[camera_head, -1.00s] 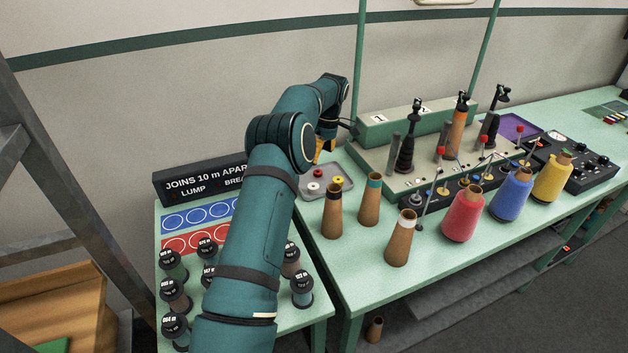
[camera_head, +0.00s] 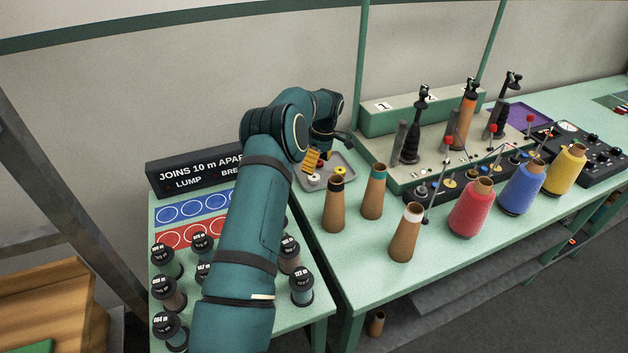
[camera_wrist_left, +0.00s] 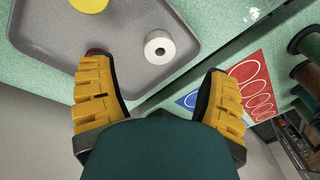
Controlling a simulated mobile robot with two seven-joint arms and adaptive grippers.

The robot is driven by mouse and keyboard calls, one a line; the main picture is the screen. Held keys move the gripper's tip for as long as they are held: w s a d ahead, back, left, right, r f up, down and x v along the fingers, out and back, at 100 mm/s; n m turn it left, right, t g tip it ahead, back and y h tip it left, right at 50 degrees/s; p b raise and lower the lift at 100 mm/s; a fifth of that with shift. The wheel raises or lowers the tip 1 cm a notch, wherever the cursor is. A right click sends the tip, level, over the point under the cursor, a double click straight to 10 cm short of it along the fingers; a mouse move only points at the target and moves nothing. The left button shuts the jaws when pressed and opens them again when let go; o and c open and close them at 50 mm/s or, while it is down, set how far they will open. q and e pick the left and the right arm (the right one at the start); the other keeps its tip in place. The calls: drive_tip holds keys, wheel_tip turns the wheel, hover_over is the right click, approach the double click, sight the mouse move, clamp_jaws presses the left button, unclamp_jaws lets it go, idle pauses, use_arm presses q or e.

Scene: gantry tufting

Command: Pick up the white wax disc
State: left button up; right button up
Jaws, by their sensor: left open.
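The white wax disc (camera_head: 314,179), a short ring with a dark centre hole, lies on the grey tray (camera_head: 346,181). In the left wrist view the white disc (camera_wrist_left: 159,47) lies near the tray's edge, just beyond the gap between my fingers. My left gripper (camera_head: 312,160) has yellow fingers and hangs close above the tray's left side. In the wrist view the left gripper (camera_wrist_left: 155,76) is open and empty, its fingers spread wide. The yellow disc (camera_head: 340,170) lies beside the white one. A red disc (camera_wrist_left: 96,51) is mostly hidden behind a finger. My right gripper is not in view.
Bare brown cones (camera_head: 335,205) stand right of the tray, with red (camera_head: 472,208), blue (camera_head: 522,189) and yellow (camera_head: 564,171) yarn cones beyond. Several small spools (camera_head: 301,285) and blue and red circle cards (camera_head: 190,210) are on the left table. A splicing machine (camera_head: 440,160) stands behind.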

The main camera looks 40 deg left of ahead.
sight(314, 176)
use_arm(q)
drive_tip(key=f, duration=0.5)
drive_tip(key=shift+s+a, duration=0.15)
drive_tip(key=shift+s, duration=0.15)
drive_tip(key=c, duration=1)
